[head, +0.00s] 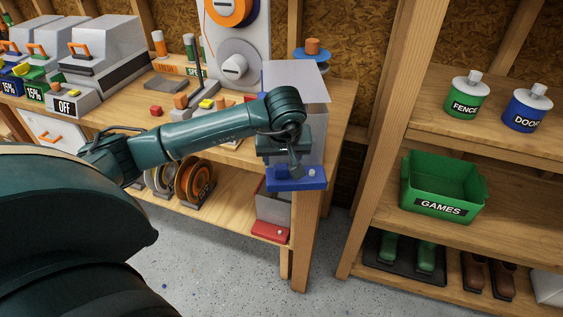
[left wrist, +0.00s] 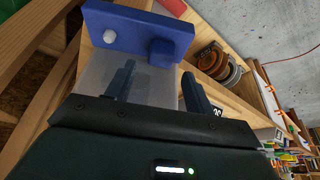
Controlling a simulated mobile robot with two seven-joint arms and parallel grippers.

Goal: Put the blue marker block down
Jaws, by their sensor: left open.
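The blue marker block (left wrist: 162,52) appears in the left wrist view as a small dark blue cube. It rests against a flat blue ledge (left wrist: 137,28) that has a white knob. In the head view this ledge (head: 305,178) projects from a pale box at the bench's right end; I cannot make out the block there, as the gripper covers that spot. My left gripper (head: 292,168) points down at the ledge. In the left wrist view its fingers (left wrist: 157,72) are apart with the block just beyond the tips, not clasped. My right gripper is not in view.
The wooden bench (head: 335,105) carries small coloured blocks and grey machines. Filament spools (head: 192,182) stand on its lower shelf, and a red ledge (head: 270,231) sits below. A shelf at right holds a green GAMES bin (head: 436,172) and two labelled jars. The speckled floor is open.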

